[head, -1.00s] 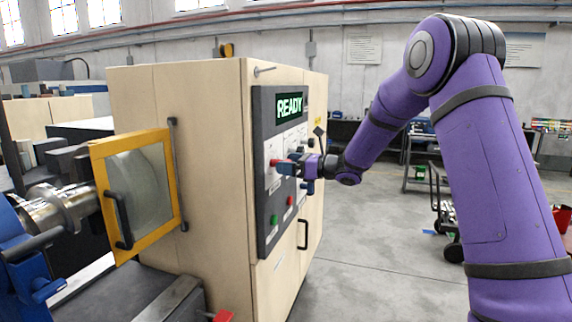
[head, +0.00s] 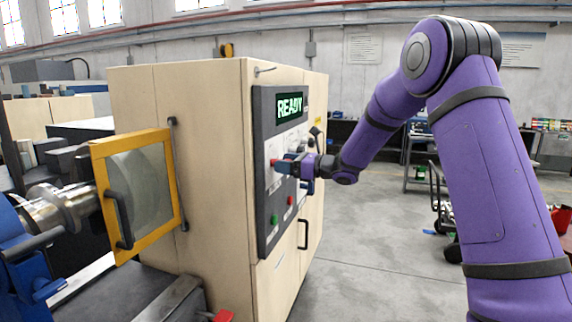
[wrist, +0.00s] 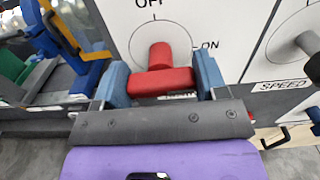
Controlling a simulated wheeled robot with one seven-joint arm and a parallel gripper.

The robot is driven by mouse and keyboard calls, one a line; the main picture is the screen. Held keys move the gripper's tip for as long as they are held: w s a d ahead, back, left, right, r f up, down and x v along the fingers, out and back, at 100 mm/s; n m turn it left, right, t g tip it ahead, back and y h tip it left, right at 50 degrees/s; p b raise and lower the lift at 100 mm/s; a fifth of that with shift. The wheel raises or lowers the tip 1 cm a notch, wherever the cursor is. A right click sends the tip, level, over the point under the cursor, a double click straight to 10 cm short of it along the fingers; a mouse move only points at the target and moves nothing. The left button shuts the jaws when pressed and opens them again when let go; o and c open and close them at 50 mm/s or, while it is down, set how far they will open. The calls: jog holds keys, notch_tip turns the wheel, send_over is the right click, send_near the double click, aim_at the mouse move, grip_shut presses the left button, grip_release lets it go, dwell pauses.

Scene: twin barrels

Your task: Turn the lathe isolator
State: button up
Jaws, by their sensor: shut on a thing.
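The red isolator handle (wrist: 160,82) is on a white plate marked OFF above it and ON to its right in the wrist view. Its stubby red part points up toward the OFF side. My gripper (wrist: 163,78) has its blue fingers on either side of the red handle and is shut on it. In the head view my gripper (head: 287,166) is at the lathe's dark control panel (head: 267,200), where the red handle (head: 274,162) shows just past the fingertips. The panel's display (head: 290,107) reads READY.
A SPEED knob (wrist: 309,43) sits right of the isolator in the wrist view. Green (head: 274,219) and red (head: 290,200) buttons are below my gripper. A yellow-framed guard (head: 137,195) stands at the left. Open floor (head: 360,270) lies right of the cabinet.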

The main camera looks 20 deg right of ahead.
jog(key=n, duration=0.4)
jog(key=shift+s, duration=0.1)
jog(key=n, duration=0.4)
jog(key=shift+a+f+n, duration=0.1)
jog(key=shift+n, duration=0.3)
jog(key=n, duration=0.4)
jog(key=shift+s+f+n, duration=0.1)
jog(key=shift+n, duration=2.2)
jog(key=shift+f, duration=0.1)
jog(key=o, duration=0.9)
jog(key=shift+o, duration=0.2)
